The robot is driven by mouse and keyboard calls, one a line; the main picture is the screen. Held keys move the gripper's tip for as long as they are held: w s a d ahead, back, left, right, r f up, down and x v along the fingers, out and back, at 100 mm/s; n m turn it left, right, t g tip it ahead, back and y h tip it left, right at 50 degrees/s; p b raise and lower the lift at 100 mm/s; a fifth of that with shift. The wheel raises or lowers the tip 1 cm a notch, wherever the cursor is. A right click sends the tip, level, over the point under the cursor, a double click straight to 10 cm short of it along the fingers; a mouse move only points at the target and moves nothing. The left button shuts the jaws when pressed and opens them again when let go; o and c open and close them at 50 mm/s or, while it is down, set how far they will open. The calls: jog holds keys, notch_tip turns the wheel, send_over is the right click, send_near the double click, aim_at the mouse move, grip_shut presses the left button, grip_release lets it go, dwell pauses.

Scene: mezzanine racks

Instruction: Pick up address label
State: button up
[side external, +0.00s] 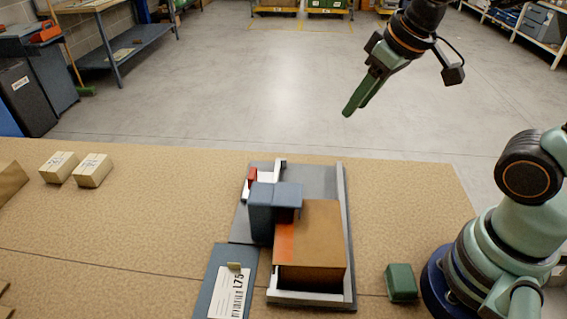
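The address label (231,298) is a white rectangle with a barcode and the print "L75". It lies on a flat blue-grey plate (212,276) at the front of the table, with a small tan tab at its upper end. The frame's bottom edge comes close to its lower end. My gripper (348,112) is high up, above and to the right of the label, well apart from it. Its green fingers point down and left and overlap in this view, so their opening is not clear. I see nothing held between them.
Beside the label stands a grey fixture (340,215) with pale rails, a blue-grey block (262,212) and a brown box (318,240). A small green block (401,282) sits right of it. Two cardboard boxes (92,170) stand at the left. The table's middle left is clear.

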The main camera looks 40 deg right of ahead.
jog(key=w+a+f+n+g, duration=0.2)
jog(key=a, duration=0.5)
jog(key=w+a+f+n+g, duration=0.1)
jog(key=w+a+f+n, duration=0.15)
jog(key=a, duration=0.45)
jog(key=n+g, duration=0.2)
jog(key=n, duration=0.2)
send_over(236, 268)
notch_tip(236, 268, down, 8)
notch_tip(236, 268, down, 12)
jog(key=shift+r, duration=0.1)
grip_shut()
